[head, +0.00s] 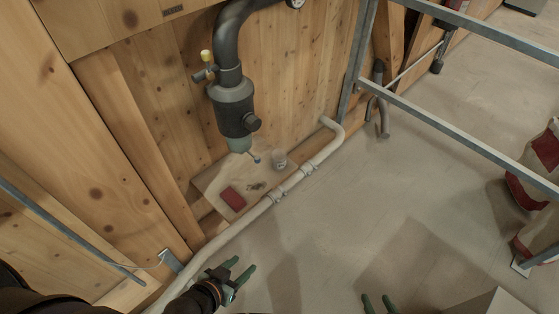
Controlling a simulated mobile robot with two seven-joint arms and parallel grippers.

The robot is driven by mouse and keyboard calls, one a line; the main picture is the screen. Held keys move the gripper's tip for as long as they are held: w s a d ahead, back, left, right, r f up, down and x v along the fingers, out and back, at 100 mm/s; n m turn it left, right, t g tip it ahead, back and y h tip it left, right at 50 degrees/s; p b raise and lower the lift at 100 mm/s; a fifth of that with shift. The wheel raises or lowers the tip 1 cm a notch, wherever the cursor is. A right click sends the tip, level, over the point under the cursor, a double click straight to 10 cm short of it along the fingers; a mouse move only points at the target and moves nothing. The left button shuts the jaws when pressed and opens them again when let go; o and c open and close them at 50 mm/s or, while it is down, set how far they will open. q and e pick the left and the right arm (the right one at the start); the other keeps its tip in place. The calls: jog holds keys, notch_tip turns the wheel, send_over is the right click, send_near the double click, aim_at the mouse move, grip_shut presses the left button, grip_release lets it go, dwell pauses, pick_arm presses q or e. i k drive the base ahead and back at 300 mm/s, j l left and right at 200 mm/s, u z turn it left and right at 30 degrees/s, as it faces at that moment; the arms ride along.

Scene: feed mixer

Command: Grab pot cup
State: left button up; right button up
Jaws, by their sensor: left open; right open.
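A small grey cup-like cylinder (279,160) stands near the right corner of a small wooden shelf (208,182) on the plank wall; it is the thing most like the pot cup. My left gripper (238,270) has green fingertips spread apart. It is open and empty at the bottom centre, in front of the white pipe and well apart from the cup. My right gripper (378,303) shows only its green fingertips at the bottom edge. They are apart with nothing between them, and the rest is out of view.
A red block (232,198) lies on the shelf. A white pipe (325,150) runs along its front. Metal rails (450,128) cross the upper right. The middle floor is clear.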

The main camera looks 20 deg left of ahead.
aim_at(278, 155)
jog(key=i+u, duration=0.15)
jog(key=u, duration=1.2)
jog(key=i+l+u, duration=0.1)
jog(key=l+u, duration=0.3)
jog(key=i+l+u, duration=0.1)
jog(key=l+u, duration=0.65)
jog(key=l, duration=1.75)
